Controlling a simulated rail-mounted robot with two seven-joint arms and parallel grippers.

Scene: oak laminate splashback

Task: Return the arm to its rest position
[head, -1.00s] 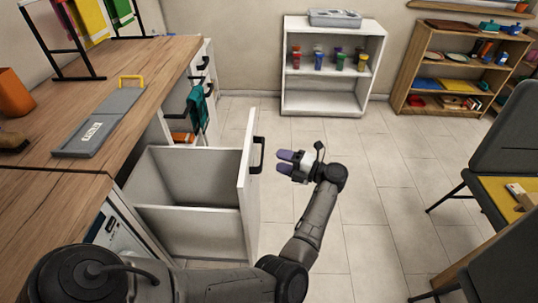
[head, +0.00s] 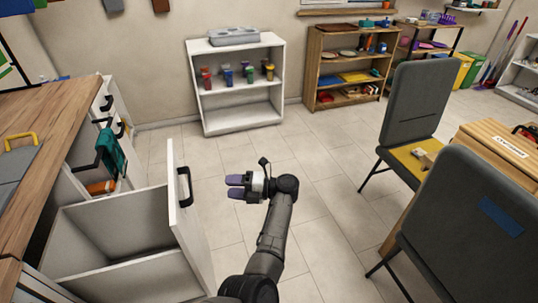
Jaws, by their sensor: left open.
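My left arm reaches up from the bottom of the head view, over the tiled floor. Its gripper (head: 236,187) has two purple fingertips pointing left, with a gap between them, and holds nothing. It is to the right of the black handle (head: 185,187) of an open white drawer (head: 190,222), apart from it. My right gripper does not show.
The drawer is pulled far out from the wooden-topped counter (head: 60,130). A teal cloth (head: 111,153) hangs on a handle behind it. A white shelf (head: 240,118) with coloured cups and a wooden shelf (head: 318,60) stand at the back. Dark chairs (head: 412,105) are at the right.

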